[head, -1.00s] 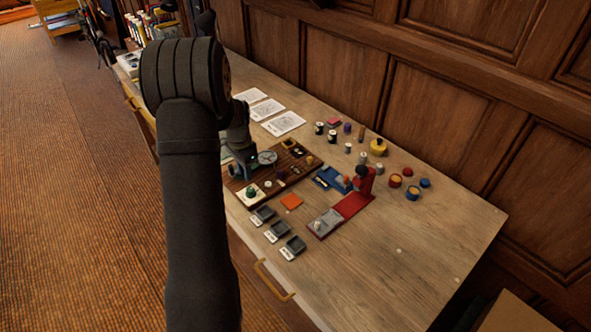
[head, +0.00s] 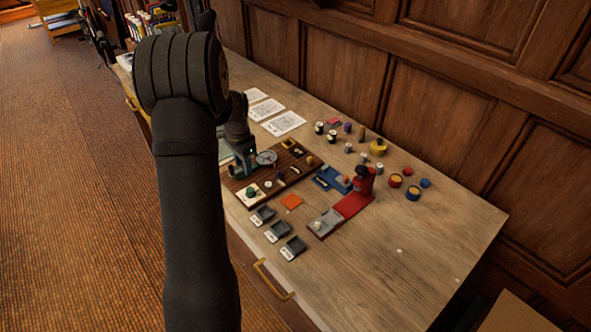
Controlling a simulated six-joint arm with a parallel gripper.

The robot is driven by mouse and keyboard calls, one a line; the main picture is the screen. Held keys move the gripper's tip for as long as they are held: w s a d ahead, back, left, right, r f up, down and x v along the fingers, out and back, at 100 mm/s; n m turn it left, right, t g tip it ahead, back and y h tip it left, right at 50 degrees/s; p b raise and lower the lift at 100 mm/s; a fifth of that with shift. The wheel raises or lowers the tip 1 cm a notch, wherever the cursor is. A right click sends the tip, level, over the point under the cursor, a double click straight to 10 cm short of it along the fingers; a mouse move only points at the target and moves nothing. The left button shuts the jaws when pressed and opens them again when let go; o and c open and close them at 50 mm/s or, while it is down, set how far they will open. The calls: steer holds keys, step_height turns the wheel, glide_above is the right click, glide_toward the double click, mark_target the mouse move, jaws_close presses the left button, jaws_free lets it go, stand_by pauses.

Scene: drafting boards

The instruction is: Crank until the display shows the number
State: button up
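A brown board (head: 237,196) on the table carries several small devices. My gripper (head: 246,163) is low over the board's left part, right beside the disc. My arm hides part of it, and the fingers are too small to tell whether they are open, shut or touching anything. I cannot make out which part is the crank, and no display number is readable.
Small dark trays (head: 279,231) line the front edge. Spools and jars stand behind.

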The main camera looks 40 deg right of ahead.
mark_target(232, 174)
steer(key=shift+s+r, duration=0.15)
steer(key=shift+r, duration=2.15)
steer(key=shift+f, duration=3.25)
steer(key=w+a+r, duration=0.1)
steer(key=r, duration=0.1)
steer(key=w+a+r, duration=0.1)
steer(key=r, duration=0.2)
steer(key=w+a+r, duration=0.1)
steer(key=r, duration=0.2)
steer(key=shift+f, duration=4.25)
jaws_close()
